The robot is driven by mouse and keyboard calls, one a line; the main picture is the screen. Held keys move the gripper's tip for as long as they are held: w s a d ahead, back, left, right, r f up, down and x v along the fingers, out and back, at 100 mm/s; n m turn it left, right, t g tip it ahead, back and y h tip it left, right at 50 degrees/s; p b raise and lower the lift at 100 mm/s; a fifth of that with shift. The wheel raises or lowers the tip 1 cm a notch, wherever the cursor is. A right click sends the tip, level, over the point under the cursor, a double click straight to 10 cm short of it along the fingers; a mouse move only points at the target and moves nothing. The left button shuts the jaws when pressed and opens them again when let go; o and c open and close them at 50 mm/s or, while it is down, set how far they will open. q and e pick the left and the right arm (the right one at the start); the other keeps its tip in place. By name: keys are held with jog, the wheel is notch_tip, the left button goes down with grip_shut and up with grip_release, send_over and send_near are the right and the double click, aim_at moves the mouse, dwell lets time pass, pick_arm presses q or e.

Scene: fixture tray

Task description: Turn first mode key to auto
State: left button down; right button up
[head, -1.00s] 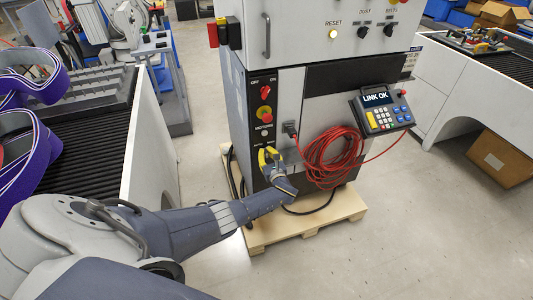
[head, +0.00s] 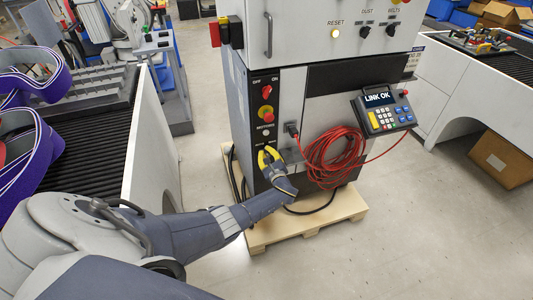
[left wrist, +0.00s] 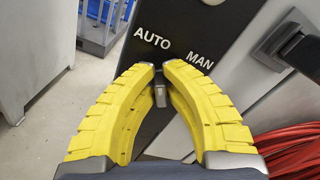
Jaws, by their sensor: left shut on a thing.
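The mode key (left wrist: 159,93) is a small grey metal piece on the black control strip (head: 265,100) of the cabinet. The AUTO label (left wrist: 152,39) is above it to the left, and the MAN label (left wrist: 200,61) is above it to the right. My left gripper (left wrist: 158,78) has yellow ribbed fingers and is shut on the key, with a fingertip on either side. In the head view the same gripper (head: 268,154) is at the strip's lower end and hides the key. The key's exact pointing is hard to tell. My right gripper is not in view.
A coiled red cable (head: 334,158) hangs just right of the gripper, below a black plug (head: 292,129). A keypad pendant (head: 384,110) reads LINK OK. A wooden pallet (head: 300,228) lies under the cabinet. A conveyor (head: 95,150) stands left.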

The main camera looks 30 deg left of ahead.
pick_arm(q)
jog(key=shift+r, duration=0.1)
jog(key=c, duration=1.5)
grip_release()
jog(key=shift+d, duration=0.1)
jog(key=v, duration=1.1)
jog(key=shift+s+d, duration=0.25)
jog(key=shift+s, duration=0.1)
